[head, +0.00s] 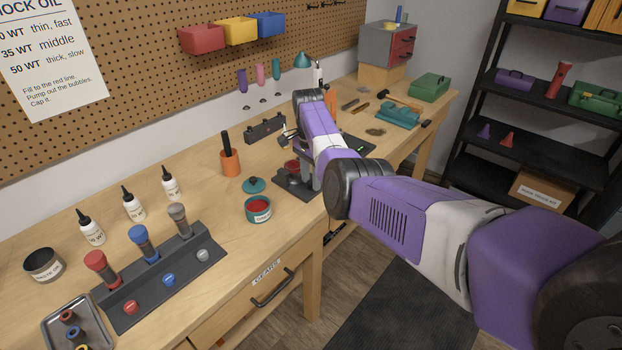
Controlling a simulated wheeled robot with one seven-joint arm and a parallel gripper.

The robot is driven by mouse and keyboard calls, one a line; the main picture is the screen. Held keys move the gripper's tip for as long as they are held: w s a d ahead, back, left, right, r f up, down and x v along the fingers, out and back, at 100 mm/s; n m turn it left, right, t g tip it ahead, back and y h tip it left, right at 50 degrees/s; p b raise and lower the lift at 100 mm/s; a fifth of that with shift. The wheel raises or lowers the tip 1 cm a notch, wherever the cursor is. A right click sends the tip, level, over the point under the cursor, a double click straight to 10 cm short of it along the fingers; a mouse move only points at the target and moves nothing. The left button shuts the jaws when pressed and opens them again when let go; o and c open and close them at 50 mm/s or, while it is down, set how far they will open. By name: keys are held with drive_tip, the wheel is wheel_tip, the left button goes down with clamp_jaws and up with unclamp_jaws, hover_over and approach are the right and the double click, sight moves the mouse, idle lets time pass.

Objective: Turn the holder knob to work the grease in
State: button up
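A dark holder (291,188) stands near the front edge of the bench, with a grey upright and a small red part (292,167) on it. I cannot make out its knob clearly; my arm covers part of that area. My gripper (288,140) is just above and behind the holder, small and partly hidden by my purple and white wrist. I cannot tell whether its fingers are open or touch anything. An open teal tub of red grease (258,205) stands left of the holder. Its teal lid (254,184) lies on the bench behind it.
An orange cup (230,162) with a dark handle stands left of the holder. A dark block (265,128) is behind it. A shock rack (165,278) and white bottles (133,205) occupy the left bench. Teal and green items (398,116) lie at right.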

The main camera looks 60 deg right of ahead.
sight(310, 181)
drive_tip(key=r, duration=0.4)
drive_tip(key=r+b, duration=0.1)
drive_tip(key=r, duration=0.2)
drive_tip(key=shift+w+r, duration=0.2)
drive_tip(key=shift+r, duration=0.2)
